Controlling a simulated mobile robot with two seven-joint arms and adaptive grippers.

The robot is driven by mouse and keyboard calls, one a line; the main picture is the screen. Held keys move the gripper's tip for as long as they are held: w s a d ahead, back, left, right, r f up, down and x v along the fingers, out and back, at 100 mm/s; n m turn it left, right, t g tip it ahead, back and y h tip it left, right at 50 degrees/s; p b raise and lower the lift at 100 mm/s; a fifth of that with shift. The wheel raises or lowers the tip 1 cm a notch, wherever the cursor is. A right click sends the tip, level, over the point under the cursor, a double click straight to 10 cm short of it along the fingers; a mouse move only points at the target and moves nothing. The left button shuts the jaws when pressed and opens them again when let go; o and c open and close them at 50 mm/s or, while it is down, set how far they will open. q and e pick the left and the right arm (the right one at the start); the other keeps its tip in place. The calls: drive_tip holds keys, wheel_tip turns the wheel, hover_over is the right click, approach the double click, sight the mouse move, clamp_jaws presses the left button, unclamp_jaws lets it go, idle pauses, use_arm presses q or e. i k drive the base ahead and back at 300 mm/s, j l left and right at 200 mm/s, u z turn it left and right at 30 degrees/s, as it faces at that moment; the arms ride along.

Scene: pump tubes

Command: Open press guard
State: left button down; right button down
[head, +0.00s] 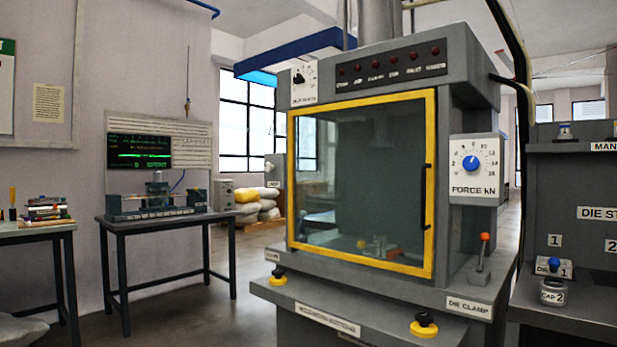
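The press (465,70) is a large grey cabinet in the middle and right of the head view. Its guard (433,255) is a yellow-framed, dark see-through door on the front. The guard looks closed, its frame flush with the cabinet. A dark vertical handle (427,197) sits on the right side of the frame. The inside of the press is dim behind the pane, with small objects faintly visible low down. Neither of my grippers shows in this view.
Right of the guard are a blue force dial (471,163) and an orange-tipped die clamp lever (484,252). Yellow-and-black knobs (423,325) sit on the front ledge. A die station (570,200) stands close on the right. Tables (165,222) stand left, with open floor between.

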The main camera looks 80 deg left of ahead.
sight(427, 208)
drive_tip(key=u, duration=1.75)
